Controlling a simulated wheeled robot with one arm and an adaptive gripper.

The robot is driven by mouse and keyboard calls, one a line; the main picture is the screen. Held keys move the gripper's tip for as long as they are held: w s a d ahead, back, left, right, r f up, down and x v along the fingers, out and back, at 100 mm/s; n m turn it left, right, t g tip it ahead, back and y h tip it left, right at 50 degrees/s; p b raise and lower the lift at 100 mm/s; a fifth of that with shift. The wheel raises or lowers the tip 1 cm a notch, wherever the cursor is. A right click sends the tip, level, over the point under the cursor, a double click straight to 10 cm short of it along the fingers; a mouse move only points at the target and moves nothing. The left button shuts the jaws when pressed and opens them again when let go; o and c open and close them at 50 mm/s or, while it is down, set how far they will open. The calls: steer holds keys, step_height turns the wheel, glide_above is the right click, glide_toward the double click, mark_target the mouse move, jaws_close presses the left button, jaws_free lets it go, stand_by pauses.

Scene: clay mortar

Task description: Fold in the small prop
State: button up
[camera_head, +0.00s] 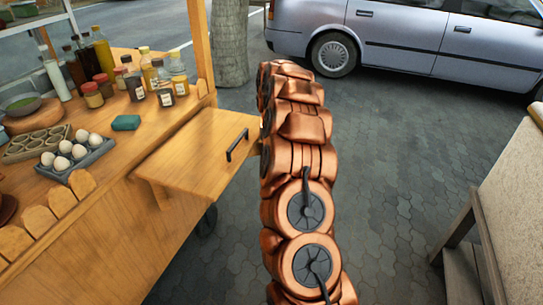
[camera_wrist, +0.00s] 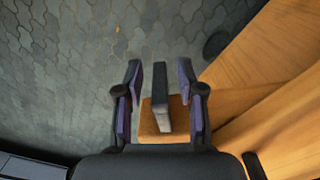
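A wooden flap (camera_head: 195,145) with a black bar handle (camera_head: 237,145) stands out level from the stall's side. In the wrist view my gripper (camera_wrist: 158,64) is open. Its fingers stand on either side of a dark upright bar (camera_wrist: 160,95) on a small orange wooden block (camera_wrist: 150,122), with gaps beside the bar. I cannot tell for sure whether this block is the prop. In the head view my gripper is hidden behind my copper-coloured arm.
The wooden stall (camera_head: 110,235) holds bottles (camera_head: 103,52), an egg tray (camera_head: 76,157) and a green sponge (camera_head: 126,122). Its wooden side (camera_wrist: 265,60) is close on the right in the wrist view. A car (camera_head: 400,35) stands behind; open paving (camera_head: 390,170) lies right of my arm.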

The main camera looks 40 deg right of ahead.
step_height(320, 180, up, 12)
steer(key=shift+r, duration=0.1)
stand_by(0.7)
